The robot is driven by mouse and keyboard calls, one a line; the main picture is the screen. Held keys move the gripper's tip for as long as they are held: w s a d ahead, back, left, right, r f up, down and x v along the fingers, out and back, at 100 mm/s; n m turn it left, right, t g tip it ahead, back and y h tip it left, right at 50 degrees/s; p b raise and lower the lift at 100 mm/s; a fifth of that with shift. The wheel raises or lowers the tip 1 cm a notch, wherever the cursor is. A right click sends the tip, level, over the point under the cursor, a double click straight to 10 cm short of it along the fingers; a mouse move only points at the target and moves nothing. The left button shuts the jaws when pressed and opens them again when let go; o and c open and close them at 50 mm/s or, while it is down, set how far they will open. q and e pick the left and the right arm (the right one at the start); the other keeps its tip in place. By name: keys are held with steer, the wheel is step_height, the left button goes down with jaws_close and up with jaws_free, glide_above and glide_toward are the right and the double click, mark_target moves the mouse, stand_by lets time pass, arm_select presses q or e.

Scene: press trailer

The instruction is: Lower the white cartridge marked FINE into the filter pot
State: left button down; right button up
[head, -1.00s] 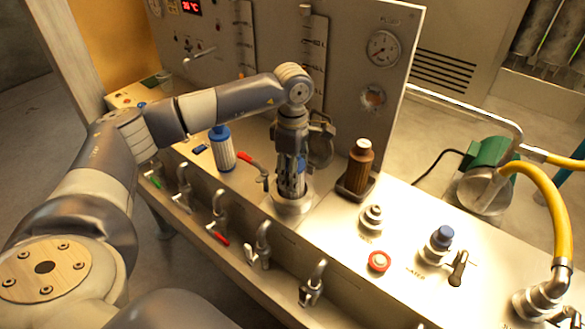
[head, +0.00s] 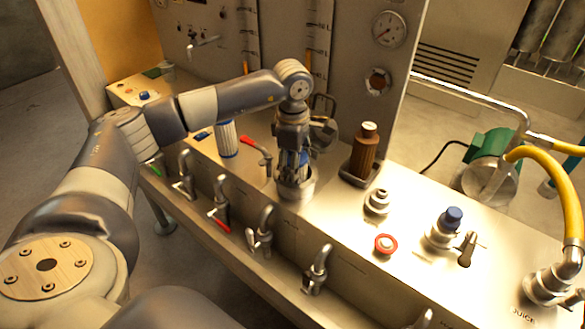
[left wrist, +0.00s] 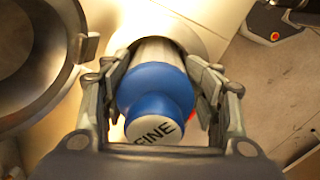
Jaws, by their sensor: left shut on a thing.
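My left gripper (head: 294,166) points down over the filter pot (head: 298,190), a round metal cup on the bench. It is shut on the FINE cartridge, whose blue cap and white FINE label (left wrist: 155,131) face the camera in the left wrist view. Between the fingers (left wrist: 165,105) the blue cap is clear. In the head view the cartridge is mostly hidden by the fingers, and its lower end is inside the pot's rim. How deep it sits cannot be told. The pot's round lid (head: 323,135) stands open behind. My right gripper is out of view.
Another white cartridge (head: 227,140) with blue ends stands left, partly behind my arm. Several taps line the front edge. A red-ringed button (head: 386,245) and a blue-knobbed valve (head: 451,220) are right.

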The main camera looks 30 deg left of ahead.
arm_select(q)
steer(key=f, duration=0.1)
steer(key=s+f, duration=0.1)
steer(key=f, duration=0.1)
steer(key=shift+s+d+f+g, duration=0.2)
steer(key=shift+d+g, duration=0.1)
steer(key=shift+d, duration=0.05)
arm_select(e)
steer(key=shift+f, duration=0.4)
arm_select(q)
steer(key=c, duration=0.8)
jaws_free()
steer(key=o, duration=0.3)
steer(key=shift+w+a+f, duration=0.25)
steer(key=shift+w+f, duration=0.3)
steer(key=shift+w, duration=0.25)
steer(key=shift+o, duration=0.2)
steer(key=shift+s+r, duration=0.1)
steer(key=shift+r, duration=0.4)
step_height(320, 180, up, 12)
steer(key=shift+f, duration=0.1)
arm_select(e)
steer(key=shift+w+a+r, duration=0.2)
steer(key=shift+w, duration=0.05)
